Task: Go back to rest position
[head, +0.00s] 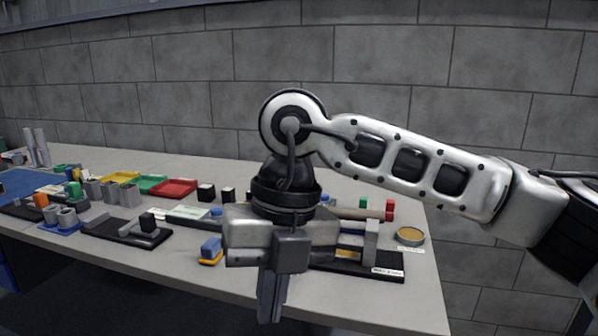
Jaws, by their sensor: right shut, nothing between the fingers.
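My right arm comes in from the right, raised in front of the table (395,312). My right gripper (270,300) points down, shut and empty, in front of the table's front part. It hides part of a black fixture base (375,270) with a white label and grey upright blocks. My left gripper is not in view. No drag chain can be made out clearly.
Yellow, green and red trays (175,188) stand towards the back left. A grey block wall (400,80) stands behind.

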